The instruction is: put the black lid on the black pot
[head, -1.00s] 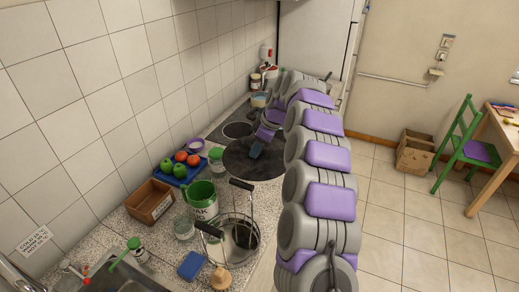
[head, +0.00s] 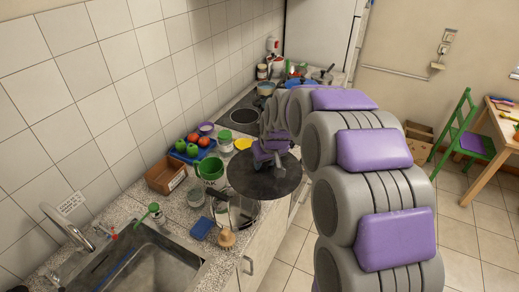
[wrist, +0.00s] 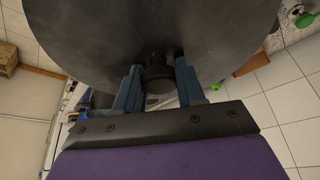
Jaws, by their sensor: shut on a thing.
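The black lid (head: 258,187) is a large dark disc held in the air near the counter's front edge. My gripper (head: 272,157) is shut on its knob. In the wrist view the lid (wrist: 150,35) fills the top, and my gripper (wrist: 158,85) has its blue fingers on either side of the dark knob. Below the lid in the head view stands a pot-like vessel (head: 243,213) with a dark inside and tall upright handles with black grips. The lid hides part of its rim, and I cannot tell its full colour or the gap between them.
A green mug (head: 210,170), a glass jar (head: 195,196), a blue sponge (head: 202,228) and a brush (head: 227,238) crowd around the vessel. A wooden box (head: 165,175) and blue fruit tray (head: 190,152) are behind. The sink (head: 140,262) is at front left.

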